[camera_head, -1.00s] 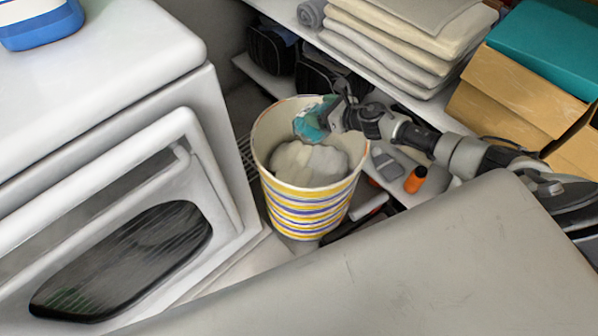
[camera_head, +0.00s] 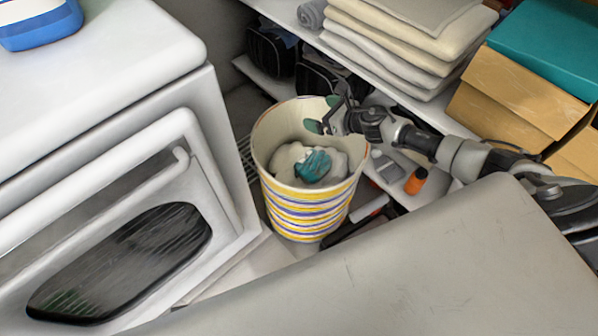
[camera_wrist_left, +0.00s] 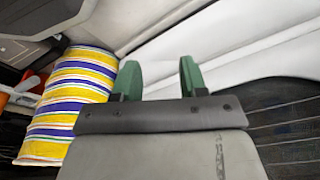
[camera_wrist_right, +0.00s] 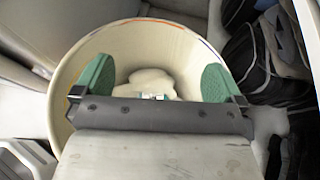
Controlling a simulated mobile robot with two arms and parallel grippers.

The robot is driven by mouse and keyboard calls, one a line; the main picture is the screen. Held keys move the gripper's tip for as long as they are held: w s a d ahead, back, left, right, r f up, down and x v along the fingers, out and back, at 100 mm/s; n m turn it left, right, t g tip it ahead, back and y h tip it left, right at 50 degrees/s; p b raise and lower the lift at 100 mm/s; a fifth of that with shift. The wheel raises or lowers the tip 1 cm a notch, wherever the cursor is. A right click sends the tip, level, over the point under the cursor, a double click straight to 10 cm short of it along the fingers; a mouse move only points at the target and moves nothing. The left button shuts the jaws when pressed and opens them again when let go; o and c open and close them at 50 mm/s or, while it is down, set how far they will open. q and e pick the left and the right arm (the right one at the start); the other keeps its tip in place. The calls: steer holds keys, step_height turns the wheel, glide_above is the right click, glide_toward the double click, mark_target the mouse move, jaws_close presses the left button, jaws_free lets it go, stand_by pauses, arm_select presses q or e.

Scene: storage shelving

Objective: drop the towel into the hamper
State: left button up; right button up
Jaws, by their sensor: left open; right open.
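The hamper (camera_head: 308,208) is a round bin with yellow, white and blue stripes, standing between the white machine and the shelving. The towel, a small teal bundle (camera_head: 314,166), lies inside it on top of a whitish heap (camera_head: 290,158). My right gripper (camera_head: 325,124) is over the hamper's far right rim, open and empty, apart from the towel. In the right wrist view its green fingers (camera_wrist_right: 158,82) are spread wide over the hamper's opening (camera_wrist_right: 140,35). My left gripper (camera_wrist_left: 160,78) is open and empty in the left wrist view, with the striped hamper (camera_wrist_left: 72,95) beyond it to the left.
A white front-loading machine (camera_head: 110,70) with its door open stands at the left. Shelves at the right hold folded linens (camera_head: 400,50), dark bags (camera_head: 270,50), a teal box (camera_head: 545,45) and an orange bottle (camera_head: 415,182). A large grey surface (camera_head: 400,270) fills the foreground.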

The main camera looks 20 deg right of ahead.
arm_select(q)
steer(key=shift+s+f, duration=0.15)
steer(key=shift+f, duration=0.15)
arm_select(e)
steer(key=v, duration=1)
steer(key=shift+s+d, duration=0.15)
steer(key=shift+d, duration=0.05)
steer(key=shift+r, duration=0.1)
